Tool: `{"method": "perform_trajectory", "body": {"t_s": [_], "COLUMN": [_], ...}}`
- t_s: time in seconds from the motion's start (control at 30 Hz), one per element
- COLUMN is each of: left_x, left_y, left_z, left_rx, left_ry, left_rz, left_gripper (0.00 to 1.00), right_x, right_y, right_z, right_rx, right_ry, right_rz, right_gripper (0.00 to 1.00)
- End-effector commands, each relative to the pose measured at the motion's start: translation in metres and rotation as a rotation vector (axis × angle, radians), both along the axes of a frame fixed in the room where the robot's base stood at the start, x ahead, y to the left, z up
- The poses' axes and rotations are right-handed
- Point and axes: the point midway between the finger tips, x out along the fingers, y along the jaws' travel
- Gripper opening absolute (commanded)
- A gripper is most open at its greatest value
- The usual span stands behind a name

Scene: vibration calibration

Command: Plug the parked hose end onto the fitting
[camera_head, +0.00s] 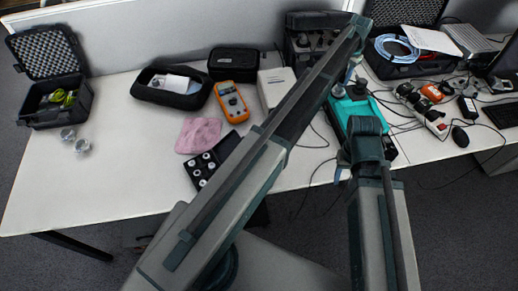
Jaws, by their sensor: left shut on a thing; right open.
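My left arm reaches across the picture to the far side of a teal unit (352,108). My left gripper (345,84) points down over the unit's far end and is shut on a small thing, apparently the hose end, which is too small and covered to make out. My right gripper (343,168) is open and points down at the table's front edge, near the teal unit. My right wrist hides part of the unit. I cannot clearly make out the fitting or whether the hose end touches it.
An orange multimeter (231,102), a pink cloth (198,135) and a black tray of small parts (203,167) lie left of my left arm. Open cases stand at the far left (58,108) and back right (400,62). Cables and a power strip (422,108) lie at right. The table's left front is clear.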

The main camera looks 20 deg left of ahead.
Motion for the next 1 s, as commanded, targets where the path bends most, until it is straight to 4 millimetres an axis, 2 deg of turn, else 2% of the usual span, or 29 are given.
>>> {"method": "perform_trajectory", "body": {"t_s": [1.0], "left_x": [-0.0004], "left_y": [0.0001], "left_z": [-0.0056], "left_rx": [0.0], "left_ry": [0.001], "left_rz": [0.0], "left_gripper": [0.0], "right_x": [0.0], "right_y": [0.0], "right_z": [-0.0056], "right_rx": [0.0], "right_ry": [0.0], "right_rz": [0.0], "right_gripper": [0.5]}}
